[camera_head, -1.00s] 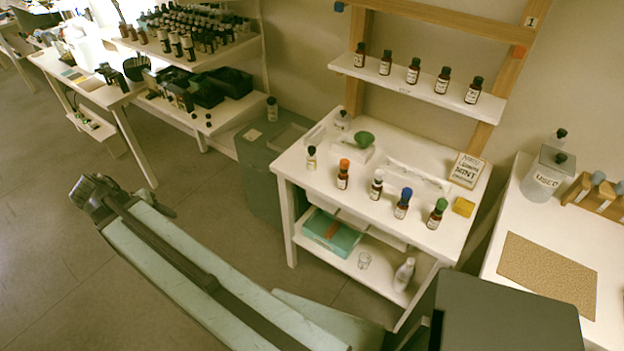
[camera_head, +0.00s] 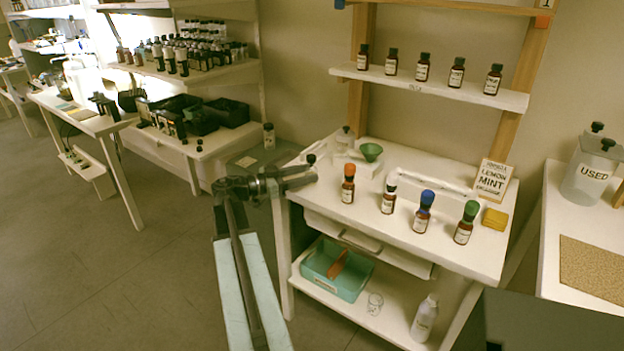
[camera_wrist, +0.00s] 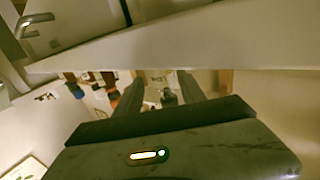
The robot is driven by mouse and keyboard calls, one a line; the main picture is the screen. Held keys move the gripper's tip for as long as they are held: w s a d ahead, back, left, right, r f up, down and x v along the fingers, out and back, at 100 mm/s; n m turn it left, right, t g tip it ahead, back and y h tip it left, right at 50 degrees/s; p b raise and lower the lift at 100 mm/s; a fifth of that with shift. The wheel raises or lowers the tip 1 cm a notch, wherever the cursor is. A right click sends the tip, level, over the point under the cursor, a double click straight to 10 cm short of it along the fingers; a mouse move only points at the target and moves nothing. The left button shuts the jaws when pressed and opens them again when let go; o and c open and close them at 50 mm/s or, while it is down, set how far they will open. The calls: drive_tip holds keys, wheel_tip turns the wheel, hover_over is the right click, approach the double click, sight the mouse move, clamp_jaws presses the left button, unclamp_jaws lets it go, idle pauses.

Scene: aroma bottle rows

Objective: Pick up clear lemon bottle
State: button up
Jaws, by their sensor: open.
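A small bottle with a black cap (camera_head: 311,159), probably the clear lemon bottle, stands at the left end of the white table (camera_head: 445,240). Its body is mostly hidden behind my gripper (camera_head: 312,175) in the head view, so its label cannot be read. My gripper is open at the table's left edge, fingers pointing right, level with the bottle. In the wrist view, which looks upside down, a small dark-capped bottle (camera_wrist: 168,97) shows between the two spread fingers (camera_wrist: 158,85). Whether the fingers reach around it I cannot tell.
A green funnel (camera_head: 371,151) sits behind. A "LEMON MINT" sign (camera_head: 492,179) and yellow block (camera_head: 495,219) are at right. A shelf (camera_head: 425,86) holds several bottles.

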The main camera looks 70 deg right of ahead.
sight(314, 171)
drive_tip(key=x, duration=0.5)
drive_tip(key=shift+s+d+r, duration=0.1)
drive_tip(key=shift+s+d, duration=0.1)
drive_tip(key=shift+s, duration=0.05)
clamp_jaws()
